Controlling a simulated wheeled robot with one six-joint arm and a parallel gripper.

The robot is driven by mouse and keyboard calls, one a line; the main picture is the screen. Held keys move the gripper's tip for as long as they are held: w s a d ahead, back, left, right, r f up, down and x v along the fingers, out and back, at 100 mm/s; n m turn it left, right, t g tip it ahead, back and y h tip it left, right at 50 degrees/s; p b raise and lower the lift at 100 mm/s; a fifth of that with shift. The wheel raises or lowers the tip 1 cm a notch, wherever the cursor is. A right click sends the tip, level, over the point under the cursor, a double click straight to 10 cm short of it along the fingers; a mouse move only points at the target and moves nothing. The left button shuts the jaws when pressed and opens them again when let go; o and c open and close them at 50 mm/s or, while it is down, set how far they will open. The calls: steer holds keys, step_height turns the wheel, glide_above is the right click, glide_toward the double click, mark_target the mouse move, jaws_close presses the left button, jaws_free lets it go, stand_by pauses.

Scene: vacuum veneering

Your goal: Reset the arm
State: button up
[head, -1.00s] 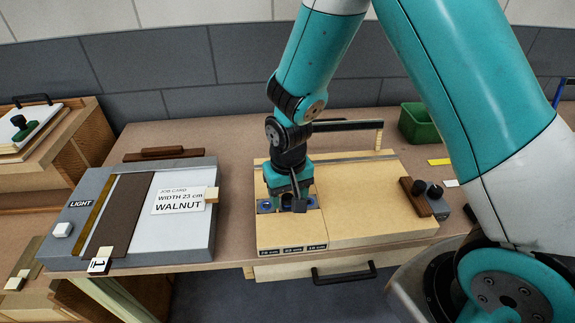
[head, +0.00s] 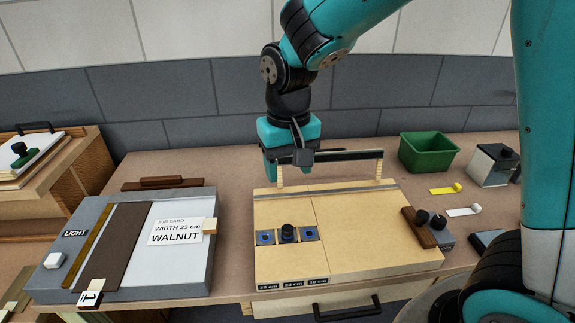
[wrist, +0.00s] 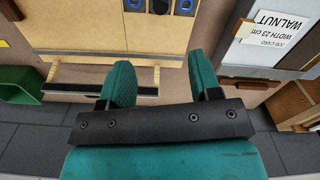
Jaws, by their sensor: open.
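My gripper (head: 283,170) hangs above the back edge of the wooden board (head: 370,235), near the dark rail (head: 350,156). In the wrist view my gripper (wrist: 160,75) shows two teal fingers spread apart with nothing between them. The wooden board also shows in the wrist view (wrist: 100,22). A black knob (head: 287,233) stands between two blue-marked spots on the board, above labels along its front edge. My gripper is clear of that knob.
A grey panel (head: 60,283) with a job card reading "WIDTH 23 cm WALNUT" (head: 178,231) lies at left. A green bin (head: 428,153), yellow strip (head: 445,190) and grey box (head: 492,165) stand at right. A dark drawer handle (head: 346,308) juts out in front.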

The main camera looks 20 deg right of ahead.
stand_by(0.3)
steer(key=s+a+r+n+y, duration=0.2)
steer(key=s+r+n, duration=0.1)
steer(key=s, duration=0.6)
steer(key=s+a+r+n+y, duration=0.2)
steer(key=s+r+n, duration=0.1)
steer(key=s, duration=0.6)
steer(key=shift+a+n, duration=0.4)
steer(key=shift+n, duration=0.5)
